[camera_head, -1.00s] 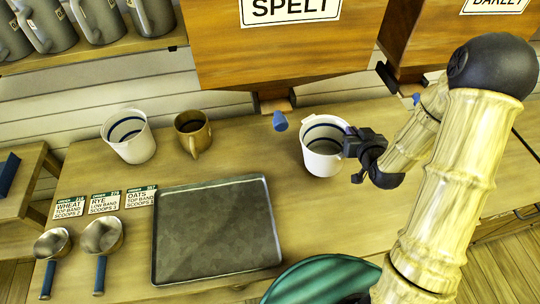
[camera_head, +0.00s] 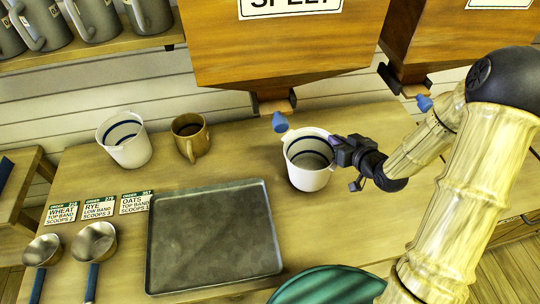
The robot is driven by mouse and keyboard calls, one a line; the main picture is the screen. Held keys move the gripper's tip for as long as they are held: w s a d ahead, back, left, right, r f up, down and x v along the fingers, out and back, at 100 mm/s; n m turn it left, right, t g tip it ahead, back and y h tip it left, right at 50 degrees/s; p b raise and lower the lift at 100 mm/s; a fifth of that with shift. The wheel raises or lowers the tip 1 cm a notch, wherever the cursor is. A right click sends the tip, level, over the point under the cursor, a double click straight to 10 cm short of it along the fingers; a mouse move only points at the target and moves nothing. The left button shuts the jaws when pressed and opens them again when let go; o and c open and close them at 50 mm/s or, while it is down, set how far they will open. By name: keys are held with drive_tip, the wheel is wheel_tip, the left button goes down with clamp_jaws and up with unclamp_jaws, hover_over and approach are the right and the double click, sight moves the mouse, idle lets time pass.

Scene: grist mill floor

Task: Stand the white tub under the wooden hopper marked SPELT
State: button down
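The white tub (camera_head: 306,177), with a dark blue band inside, is on or just above the table, in front of and slightly right of the SPELT hopper's spout. My gripper (camera_head: 337,148) is at its right rim and appears shut on it; the fingertips are partly hidden. The wooden hopper marked SPELT (camera_head: 285,50) hangs at the top centre, its label cut off by the frame. Its spout (camera_head: 275,102) has a blue knob (camera_head: 280,122) in front. A second similar white tub (camera_head: 125,148) stands at the left.
A grey tray (camera_head: 215,240) lies at front centre. Order cards (camera_head: 98,208) and two scoops (camera_head: 92,245) lie at the left. Another hopper (camera_head: 440,40) is at right. A green round thing (camera_head: 330,287) is at the bottom.

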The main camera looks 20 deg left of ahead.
drive_tip(key=w+d+m+t+h, duration=0.1)
drive_tip(key=w+d+m+h, duration=0.1)
drive_tip(key=w, duration=0.8)
drive_tip(key=shift+w+d+r+m+t+h+p, duration=0.2)
drive_tip(key=shift+d+m+t+h+p, duration=0.2)
drive_tip(key=shift+d+m, duration=0.6)
drive_tip(key=s+a+p, duration=0.1)
drive_tip(key=s+a, duration=0.1)
drive_tip(key=a, duration=0.6)
drive_tip(key=s+a+p, duration=0.2)
drive_tip(key=s+a, duration=0.1)
drive_tip(key=a, duration=0.5)
drive_tip(key=shift+a, duration=0.15)
